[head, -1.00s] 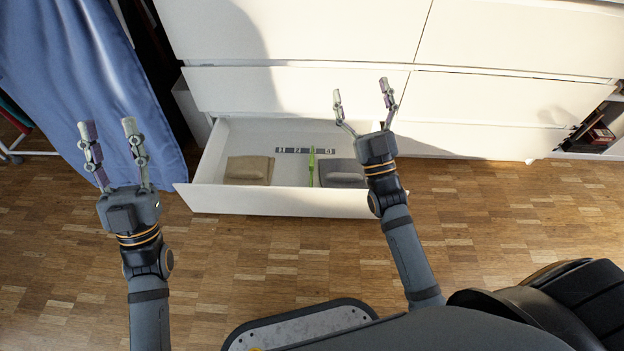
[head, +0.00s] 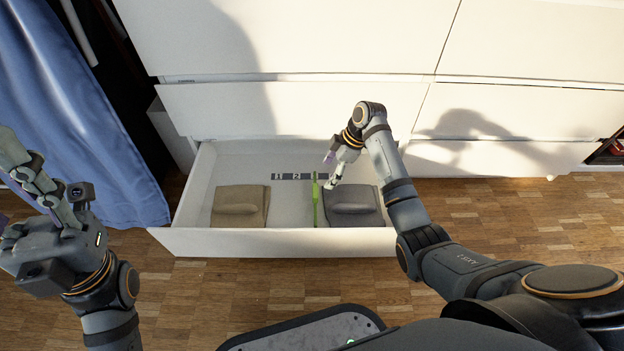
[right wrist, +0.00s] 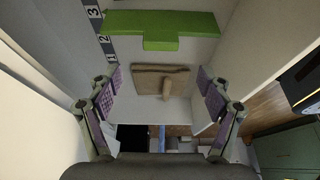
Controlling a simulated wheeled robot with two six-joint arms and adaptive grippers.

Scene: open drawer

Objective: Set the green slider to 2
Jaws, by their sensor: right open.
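The green slider (head: 315,200) is a thin upright divider inside the open drawer, between a tan folded cloth and a grey one. Its back end is by the dark number strip (head: 290,176), right of the 2. In the right wrist view the slider (right wrist: 160,30) is T-shaped, and its end lies between the 3 (right wrist: 92,12) and the 2 (right wrist: 104,40). My right gripper (head: 331,170) is open and empty, over the drawer just right of the slider, apart from it. My left gripper (head: 6,185) is open and empty at the left edge, partly cut off.
The white drawer (head: 270,243) is pulled out from a white dresser. The tan cloth (head: 240,206) lies left of the slider, the grey cloth (head: 352,208) right of it. A blue curtain (head: 85,130) hangs at the left. There is bare drawer floor between tan cloth and slider.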

